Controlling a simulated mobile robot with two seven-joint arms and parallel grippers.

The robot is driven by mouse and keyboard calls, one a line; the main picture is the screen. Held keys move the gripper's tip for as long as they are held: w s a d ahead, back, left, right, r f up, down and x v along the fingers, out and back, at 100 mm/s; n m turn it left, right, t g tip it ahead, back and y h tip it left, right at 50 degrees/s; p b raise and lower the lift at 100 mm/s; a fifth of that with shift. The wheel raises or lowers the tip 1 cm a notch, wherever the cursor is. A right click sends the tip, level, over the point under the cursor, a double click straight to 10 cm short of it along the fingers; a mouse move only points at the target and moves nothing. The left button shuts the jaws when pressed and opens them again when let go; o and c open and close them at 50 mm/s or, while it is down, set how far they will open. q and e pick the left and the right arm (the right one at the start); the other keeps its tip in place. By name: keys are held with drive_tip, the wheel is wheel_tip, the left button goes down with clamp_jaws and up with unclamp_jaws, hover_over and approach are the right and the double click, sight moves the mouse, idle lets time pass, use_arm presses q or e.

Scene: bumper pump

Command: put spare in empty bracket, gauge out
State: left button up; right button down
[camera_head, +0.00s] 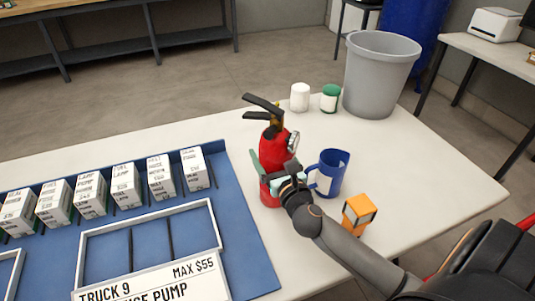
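A red fire extinguisher (272,150) with a black handle stands upright on the white table, right of the blue mat. A small round part, likely its gauge (293,142), shows on its right side. My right gripper (272,177) comes in from the lower right, with teal fingers on both sides of the extinguisher's body. The fingers look closed against it, and hide part of its lower half. I cannot tell if its base touches the table. No bracket shows in this view. My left gripper is not in view.
A blue mug (329,173) and an orange box (358,215) stand close to my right gripper. White (299,97) and green (330,98) containers and a grey bin (380,75) stand behind. The blue mat (255,255) holds several white boxes and a framed sign (150,285).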

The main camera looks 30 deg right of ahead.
drive_tip(key=shift+r, duration=0.4)
drive_tip(key=shift+c, duration=0.7)
unclamp_jaws()
drive_tip(key=shift+f, duration=0.5)
drive_tip(key=shift+o, duration=0.7)
drive_tip(key=shift+s+r, duration=0.1)
